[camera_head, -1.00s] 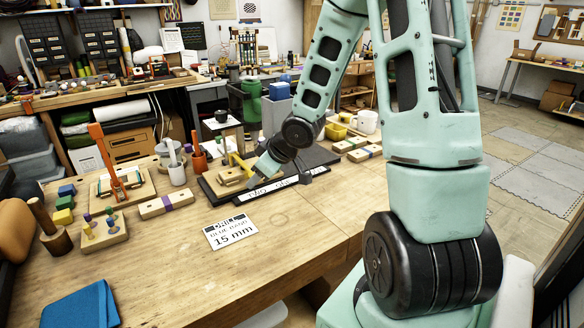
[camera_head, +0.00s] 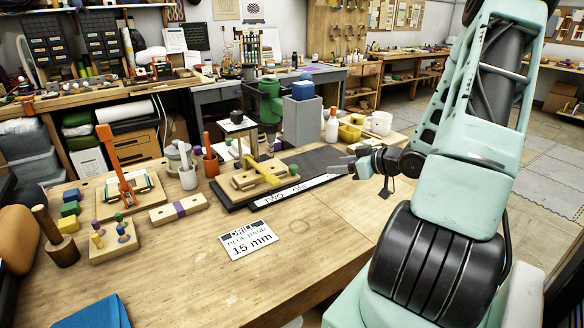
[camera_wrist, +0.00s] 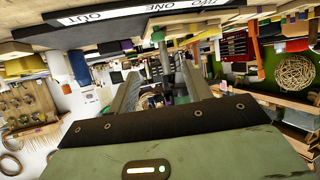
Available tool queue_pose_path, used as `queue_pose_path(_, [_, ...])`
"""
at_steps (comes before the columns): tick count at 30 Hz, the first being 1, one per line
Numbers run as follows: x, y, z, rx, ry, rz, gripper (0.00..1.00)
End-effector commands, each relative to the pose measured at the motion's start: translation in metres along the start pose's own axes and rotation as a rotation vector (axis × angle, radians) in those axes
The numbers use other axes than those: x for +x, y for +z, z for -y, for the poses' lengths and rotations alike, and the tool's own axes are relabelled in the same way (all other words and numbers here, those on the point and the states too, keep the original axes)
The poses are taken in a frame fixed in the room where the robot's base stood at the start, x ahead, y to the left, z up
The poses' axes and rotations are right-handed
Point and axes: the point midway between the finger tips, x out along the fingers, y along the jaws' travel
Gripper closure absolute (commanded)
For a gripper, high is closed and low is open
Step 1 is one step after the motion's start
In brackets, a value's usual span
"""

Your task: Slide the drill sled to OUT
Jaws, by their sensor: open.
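The drill sled (camera_head: 247,181) is a pale wooden block with a yellow handle (camera_head: 265,174). It sits at the left part of a dark track board (camera_head: 322,160). A white strip (camera_head: 310,186) along the front edge reads TWO and ONE in the head view. The wrist view, upside down, shows the strip (camera_wrist: 130,12) with OUT at the opposite end from TWO. My gripper (camera_head: 340,168) is open and empty by the track's right end, to the right of the sled and apart from it. Its fingers also show in the wrist view (camera_wrist: 161,72).
A card (camera_head: 248,239) reading DRILL, BLUE BAND, 15 mm lies in front of the track. Yellow bins (camera_head: 350,132) are behind. The front bench is mostly clear.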

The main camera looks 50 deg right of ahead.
Motion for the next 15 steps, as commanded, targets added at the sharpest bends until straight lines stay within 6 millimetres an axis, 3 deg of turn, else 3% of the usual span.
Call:
queue_pose_path(5, [-0.004,0.004,-0.005,0.01,0.001,-0.03,0.51])
queue_pose_path(10, [0.018,0.003,-0.004,0.01,-0.002,-0.029,0.51])
queue_pose_path(15, [0.054,0.001,-0.003,0.011,-0.004,-0.028,0.51])
